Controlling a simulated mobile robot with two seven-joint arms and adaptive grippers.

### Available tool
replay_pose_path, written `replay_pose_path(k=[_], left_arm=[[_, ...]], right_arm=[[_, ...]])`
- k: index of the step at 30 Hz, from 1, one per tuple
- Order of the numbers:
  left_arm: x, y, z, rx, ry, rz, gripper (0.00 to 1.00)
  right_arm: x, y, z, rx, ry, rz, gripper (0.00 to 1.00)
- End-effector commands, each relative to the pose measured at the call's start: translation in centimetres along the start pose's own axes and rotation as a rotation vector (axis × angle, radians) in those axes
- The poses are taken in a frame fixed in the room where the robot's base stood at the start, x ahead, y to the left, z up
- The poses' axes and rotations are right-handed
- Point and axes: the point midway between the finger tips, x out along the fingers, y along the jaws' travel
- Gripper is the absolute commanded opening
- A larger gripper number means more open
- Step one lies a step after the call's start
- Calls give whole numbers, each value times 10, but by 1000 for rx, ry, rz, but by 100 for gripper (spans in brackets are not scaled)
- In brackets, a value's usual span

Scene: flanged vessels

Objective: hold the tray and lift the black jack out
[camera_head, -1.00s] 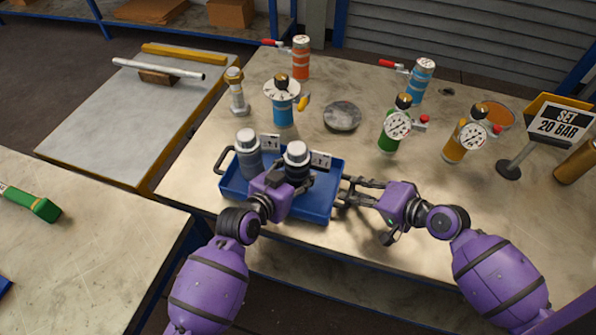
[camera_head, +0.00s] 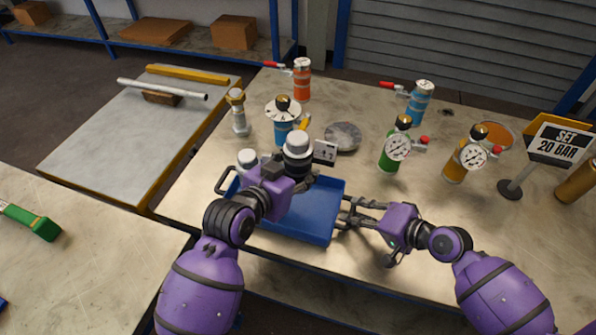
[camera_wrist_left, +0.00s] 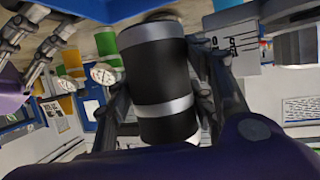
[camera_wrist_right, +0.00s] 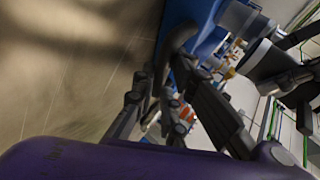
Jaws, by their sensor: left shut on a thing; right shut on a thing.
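The black jack (camera_head: 297,160) has a pale cap and a silver band; a white tag hangs at its right. My left gripper (camera_wrist_left: 160,100) is shut around its body, one finger on each side, and holds it above the blue tray (camera_head: 312,222). My right gripper (camera_head: 350,212) is shut on the tray's right side; the blue tray wall also shows in the right wrist view (camera_wrist_right: 190,14). A second, grey jack (camera_head: 247,160) stands at the tray's back left, largely hidden behind my left gripper and arm.
A yellow gauge jack (camera_head: 456,168) and a "SET 20 BAR" sign (camera_head: 558,143) are at right. The bench front right is clear.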

Motion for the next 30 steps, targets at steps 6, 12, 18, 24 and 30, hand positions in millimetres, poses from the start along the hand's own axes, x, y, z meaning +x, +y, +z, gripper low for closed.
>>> replay_pose_path(k=[6, 12, 18, 24, 30], left_arm=[[0, 0, -3, 1, 7, 0, 0], [0, 0, -3, 1, 7, 0, 0], [0, 0, -3, 1, 7, 0, 0], [0, 0, -3, 1, 7, 0, 0], [0, 0, -3, 1, 7, 0, 0]], right_arm=[[0, 0, 0, 2, 0, 1, 33], [0, 0, 0, 1, 0, 0, 34], [-3, 0, 0, 0, 0, 0, 34], [-29, 1, 0, -1, 0, 3, 34], [-70, 2, 0, -1, 0, 5, 34]])
